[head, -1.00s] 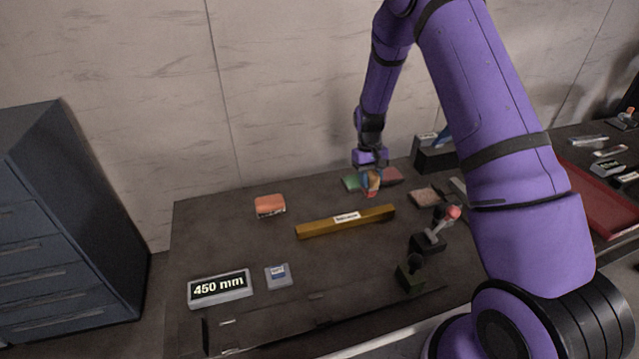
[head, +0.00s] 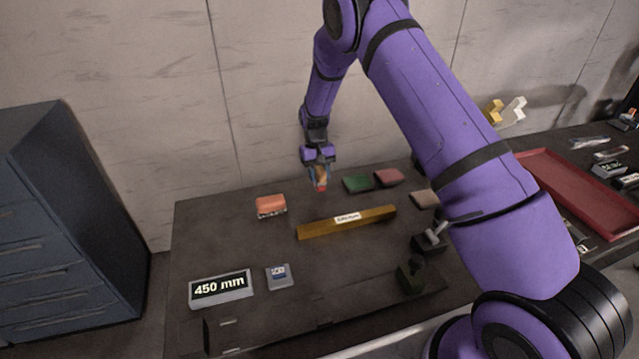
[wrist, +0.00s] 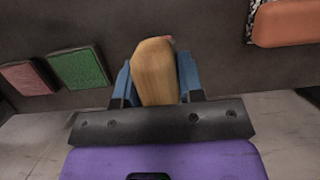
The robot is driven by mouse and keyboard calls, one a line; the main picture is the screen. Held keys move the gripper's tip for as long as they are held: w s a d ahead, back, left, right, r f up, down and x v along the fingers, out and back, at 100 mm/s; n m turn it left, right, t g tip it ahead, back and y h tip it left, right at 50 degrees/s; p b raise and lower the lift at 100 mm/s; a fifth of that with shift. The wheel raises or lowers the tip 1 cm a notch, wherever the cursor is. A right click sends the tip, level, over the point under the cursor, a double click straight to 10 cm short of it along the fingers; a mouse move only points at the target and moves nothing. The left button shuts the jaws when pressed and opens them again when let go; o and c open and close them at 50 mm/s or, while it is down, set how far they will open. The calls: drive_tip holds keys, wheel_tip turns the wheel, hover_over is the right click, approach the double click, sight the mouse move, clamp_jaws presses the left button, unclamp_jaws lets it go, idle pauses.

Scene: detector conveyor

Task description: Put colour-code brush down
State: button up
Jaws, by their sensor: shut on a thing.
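My gripper (head: 319,180) is shut on the colour-code brush and holds it above the back of the dark table, behind the brown bar. In the wrist view the brush (wrist: 156,72) is a light wooden block standing between the two blue fingers; a bit of red shows at its far end. In the head view the brush (head: 321,183) shows as a small wood-coloured and red piece below the fingers. Its underside is hidden. It appears clear of the table top.
An orange block (head: 271,206) lies to the left, green (head: 357,184) and red (head: 389,177) pads to the right. The brown bar (head: 322,225), a 450 mm display (head: 221,288) and a small grey box (head: 279,276) are nearer. A red tray (head: 530,162) is far right. Bare table lies between orange block and pads.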

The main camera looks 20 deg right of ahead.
drive_tip(key=shift+f, duration=1.75)
drive_tip(key=shift+f, duration=0.1)
drive_tip(key=o, duration=1)
drive_tip(key=shift+c, duration=0.2)
drive_tip(key=v, duration=1.2)
drive_tip(key=shift+d+r, duration=0.1)
drive_tip(key=shift+r, duration=0.15)
